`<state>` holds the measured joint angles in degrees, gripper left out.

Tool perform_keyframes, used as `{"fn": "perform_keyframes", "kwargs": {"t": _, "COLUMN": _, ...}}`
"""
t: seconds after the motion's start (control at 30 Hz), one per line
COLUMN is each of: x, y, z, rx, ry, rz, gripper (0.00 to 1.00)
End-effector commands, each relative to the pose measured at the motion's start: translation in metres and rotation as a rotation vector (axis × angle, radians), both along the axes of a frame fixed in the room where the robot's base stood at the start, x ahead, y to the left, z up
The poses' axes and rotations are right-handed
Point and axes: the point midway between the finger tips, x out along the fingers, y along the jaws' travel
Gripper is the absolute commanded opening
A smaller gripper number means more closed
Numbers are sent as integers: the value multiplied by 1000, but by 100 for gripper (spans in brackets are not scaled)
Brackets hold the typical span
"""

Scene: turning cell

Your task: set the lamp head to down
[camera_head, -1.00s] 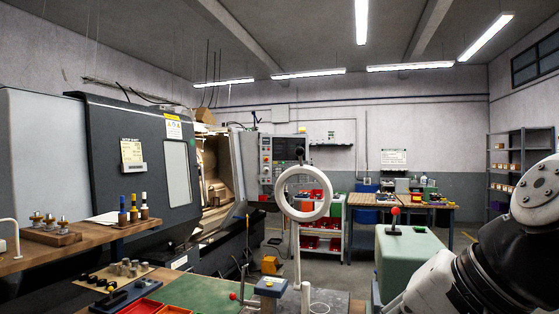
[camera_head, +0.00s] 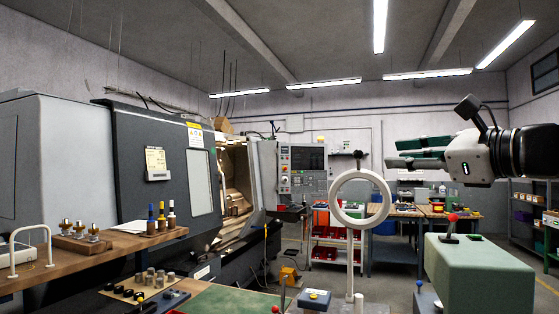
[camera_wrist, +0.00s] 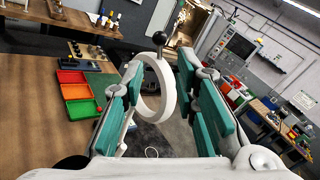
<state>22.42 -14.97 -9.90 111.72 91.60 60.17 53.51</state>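The lamp head is a white ring (camera_head: 333,202) on a thin white post (camera_head: 350,265), with a black ball knob (camera_head: 358,155) on top. The ring stands upright, its face towards the head camera. My gripper (camera_head: 394,154) is at the upper right of the ring in the head view, its teal-padded fingers pointing left. In the wrist view my gripper (camera_wrist: 160,78) is open, with the ring (camera_wrist: 168,88) and the knob (camera_wrist: 160,38) showing between the fingers. The fingers look empty; I cannot tell how far off the ring is.
A green-grey cabinet (camera_head: 480,270) with a red-knobbed lever (camera_head: 452,222) stands at the right. A bench with red, orange and green trays (camera_wrist: 78,92) lies left in the wrist view. The lathe (camera_head: 150,160) fills the left. The air around the knob looks clear.

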Motion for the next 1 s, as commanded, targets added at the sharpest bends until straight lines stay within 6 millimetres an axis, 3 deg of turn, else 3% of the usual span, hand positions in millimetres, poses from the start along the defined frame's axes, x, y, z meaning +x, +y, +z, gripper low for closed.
{"fn": "perform_keyframes", "kwargs": {"t": 0.5, "x": 83, "y": 45, "z": -1, "rx": -3, "ry": 3, "rz": 3, "gripper": 27}}
{"fn": "perform_keyframes", "kwargs": {"t": 0.7, "x": 96, "y": 52, "z": -1, "rx": -2, "ry": 2, "rz": 1, "gripper": 27}}
{"fn": "perform_keyframes", "kwargs": {"t": 1.0, "x": 98, "y": 54, "z": -1, "rx": -2, "ry": 1, "rz": 1, "gripper": 27}}
